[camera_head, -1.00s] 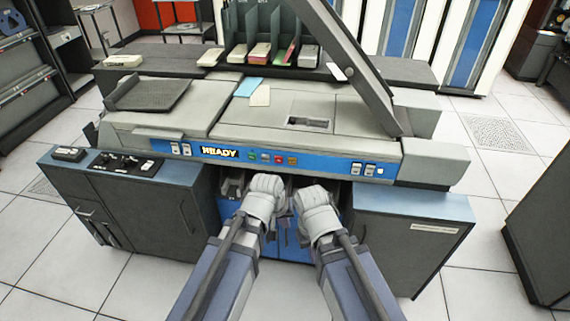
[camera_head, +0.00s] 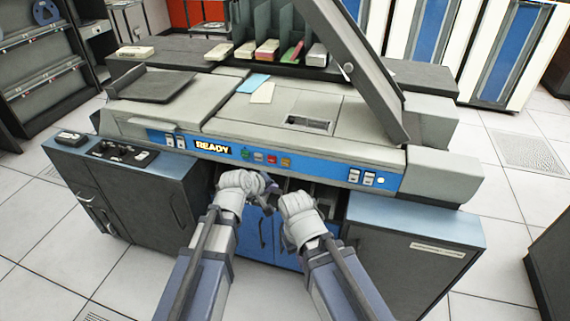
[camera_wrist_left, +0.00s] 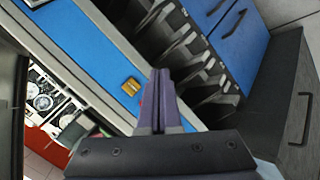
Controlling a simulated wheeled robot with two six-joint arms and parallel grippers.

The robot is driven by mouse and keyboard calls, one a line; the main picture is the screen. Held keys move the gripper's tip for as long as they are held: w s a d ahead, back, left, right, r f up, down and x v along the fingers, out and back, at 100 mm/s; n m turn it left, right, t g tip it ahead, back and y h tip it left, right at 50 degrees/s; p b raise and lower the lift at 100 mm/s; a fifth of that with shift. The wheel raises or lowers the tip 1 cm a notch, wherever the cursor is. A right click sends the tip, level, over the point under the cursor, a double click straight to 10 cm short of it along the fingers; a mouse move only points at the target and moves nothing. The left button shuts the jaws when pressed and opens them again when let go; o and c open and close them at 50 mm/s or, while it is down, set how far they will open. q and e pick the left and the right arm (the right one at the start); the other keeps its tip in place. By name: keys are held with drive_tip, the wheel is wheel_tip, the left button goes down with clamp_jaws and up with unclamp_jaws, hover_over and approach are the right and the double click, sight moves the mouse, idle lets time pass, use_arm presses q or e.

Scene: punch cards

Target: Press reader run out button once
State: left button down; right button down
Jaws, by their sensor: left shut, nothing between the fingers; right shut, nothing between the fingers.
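The card machine's blue front panel (camera_head: 320,167) carries a lit READY sign (camera_head: 212,148), a green button (camera_head: 245,154), a pale button (camera_head: 258,157), a red button (camera_head: 271,160) and an orange button (camera_head: 285,162). Their labels are too small to read. My left gripper (camera_head: 269,187) is shut and empty, just below and in front of these buttons. In the left wrist view its fingertips (camera_wrist_left: 160,72) are near the orange button (camera_wrist_left: 131,86), apart from it; the red button is mostly hidden behind them. My right gripper (camera_head: 284,190) is shut and empty, lower, its tips largely hidden.
White rocker switches sit at the panel's left (camera_head: 174,141) and right (camera_head: 361,177) ends. Dark cabinets flank the recess below the panel, where blue doors (camera_head: 262,235) show. A slanted dark hopper (camera_head: 350,65) rises above the top.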

sight(286, 163)
use_arm(q)
drive_tip(key=shift+w, duration=0.15)
drive_tip(key=shift+w+d, duration=0.45)
drive_tip(key=shift+w, duration=0.9)
drive_tip(key=shift+w+d, duration=0.45)
drive_tip(key=shift+w, duration=0.85)
drive_tip(key=shift+w+d, duration=0.45)
drive_tip(key=shift+w, duration=0.9)
drive_tip(key=shift+w, duration=0.1)
drive_tip(key=shift+w+d, duration=0.15)
drive_tip(key=shift+w, duration=0.15)
